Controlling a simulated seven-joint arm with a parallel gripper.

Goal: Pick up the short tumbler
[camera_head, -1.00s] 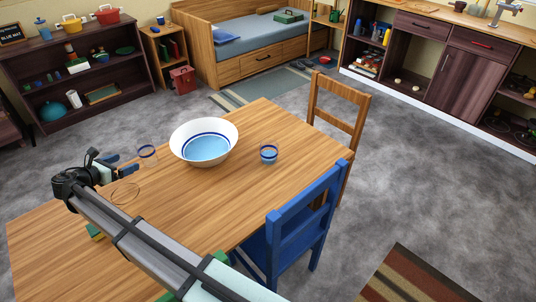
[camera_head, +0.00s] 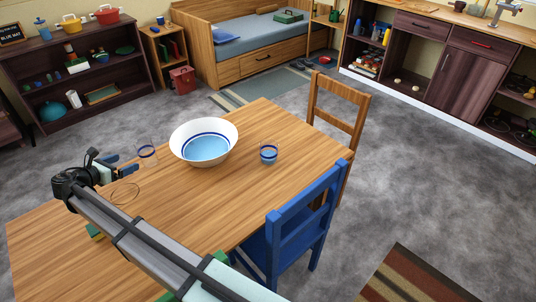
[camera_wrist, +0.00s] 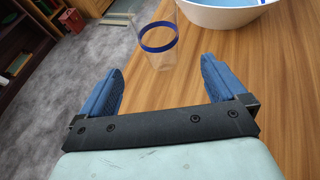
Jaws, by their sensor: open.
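A clear glass with a blue band (camera_head: 147,154) stands upright on the table left of the white bowl. It also shows in the wrist view (camera_wrist: 158,45), beyond my fingertips and roughly between them. A second, squatter-looking glass with a blue band and bluish lower part (camera_head: 268,154) stands right of the bowl; it is outside the wrist view. My gripper (camera_head: 130,163) is open and empty, its blue fingers pointing toward the left glass. In the wrist view my gripper (camera_wrist: 162,66) shows a wide gap between the fingers, with no visible contact with the glass.
The large white bowl with a blue inside (camera_head: 203,143) stands between the glasses. A thin dark loop (camera_head: 125,194) shows on the wooden table (camera_head: 185,210) near my gripper. A blue chair (camera_head: 305,215) and a wooden chair (camera_head: 340,125) stand at the right edge. The table's right half is mostly clear.

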